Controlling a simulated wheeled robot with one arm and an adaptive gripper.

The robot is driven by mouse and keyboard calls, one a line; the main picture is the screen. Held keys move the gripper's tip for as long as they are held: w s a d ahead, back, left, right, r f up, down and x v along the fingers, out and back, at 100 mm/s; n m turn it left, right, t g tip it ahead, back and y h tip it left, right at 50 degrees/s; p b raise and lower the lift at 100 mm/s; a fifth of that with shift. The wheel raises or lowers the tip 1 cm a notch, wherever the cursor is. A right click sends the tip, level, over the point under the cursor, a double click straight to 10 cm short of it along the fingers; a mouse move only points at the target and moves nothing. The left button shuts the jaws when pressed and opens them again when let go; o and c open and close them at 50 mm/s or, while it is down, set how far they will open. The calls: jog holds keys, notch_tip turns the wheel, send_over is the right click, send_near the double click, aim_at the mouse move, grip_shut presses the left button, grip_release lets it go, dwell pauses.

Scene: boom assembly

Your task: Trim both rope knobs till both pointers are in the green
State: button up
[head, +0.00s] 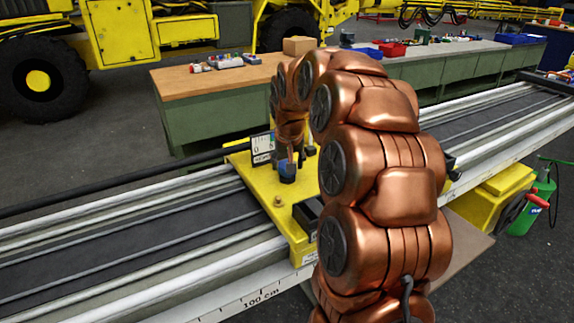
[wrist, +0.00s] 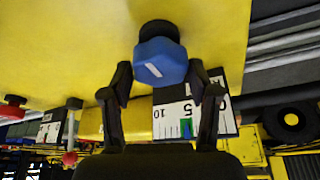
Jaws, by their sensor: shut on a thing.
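A blue faceted knob (wrist: 160,58) with a white mark on its face stands on the yellow plate (wrist: 65,50). My gripper (wrist: 160,75) has its two black fingers on either side of this knob and is shut on it. The knob also shows in the head view (head: 287,172), below my gripper (head: 288,158). A white gauge (wrist: 170,122) with numbers and a green band is upside down behind the fingers, partly hidden by the right one. I cannot make out its pointer. A second, smaller gauge (wrist: 48,131) is at the left; its pointer is too small to read.
The yellow carriage (head: 278,205) sits across the rails (head: 90,245). My arm hides its right part. A workbench (head: 215,78) with small items stands behind.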

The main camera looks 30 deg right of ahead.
dwell(0.4)
jog(key=o, duration=1.2)
jog(key=shift+c, duration=0.2)
jog(key=v, duration=1.2)
jog(key=shift+s, duration=0.1)
